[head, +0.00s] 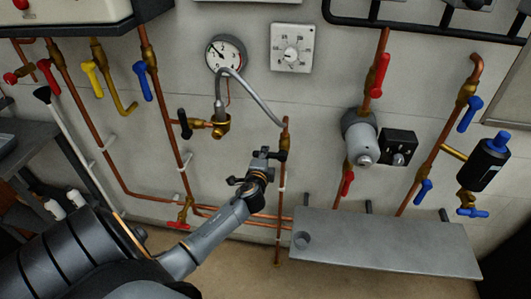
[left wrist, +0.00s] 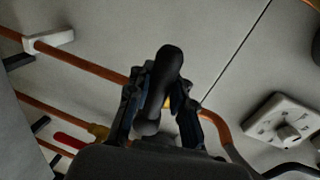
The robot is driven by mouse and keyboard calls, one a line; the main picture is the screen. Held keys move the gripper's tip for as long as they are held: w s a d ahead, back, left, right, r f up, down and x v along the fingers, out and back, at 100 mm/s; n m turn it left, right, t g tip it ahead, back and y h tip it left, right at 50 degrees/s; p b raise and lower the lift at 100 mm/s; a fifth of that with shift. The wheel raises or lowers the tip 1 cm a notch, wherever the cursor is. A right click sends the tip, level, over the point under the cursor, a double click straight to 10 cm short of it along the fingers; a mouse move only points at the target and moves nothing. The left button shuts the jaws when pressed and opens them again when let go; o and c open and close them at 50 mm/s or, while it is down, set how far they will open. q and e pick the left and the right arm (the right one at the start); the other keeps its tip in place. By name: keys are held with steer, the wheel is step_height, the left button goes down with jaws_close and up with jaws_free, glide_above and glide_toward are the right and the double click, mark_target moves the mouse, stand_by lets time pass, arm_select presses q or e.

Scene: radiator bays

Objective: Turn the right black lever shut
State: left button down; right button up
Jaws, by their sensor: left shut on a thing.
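The right black lever (left wrist: 168,72) shows in the left wrist view between the two fingers of my left gripper (left wrist: 160,105), which is shut on it. In the head view my left gripper (head: 264,163) is at the brass valve (head: 284,138) on the right end of the grey hose. There the gripper hides most of the lever, so its angle to the pipe is hard to tell. The left black lever (head: 184,124) is at the brass valve on the hose's other end, clear of the gripper. My right gripper is not in view.
The grey braided hose (head: 258,100) arches above my gripper, below a round gauge (head: 225,54) and a white dial box (head: 291,48). A grey shelf (head: 385,243) juts out at the lower right. Copper pipes with red, yellow and blue levers run along the wall.

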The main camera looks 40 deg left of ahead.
arm_select(q)
steer(key=shift+s+d+f, duration=0.1)
stand_by(0.5)
steer(key=c, duration=1.3)
jaws_free()
steer(key=shift+o, duration=0.6)
steer(key=shift+r, duration=0.25)
steer(key=v, duration=1.2)
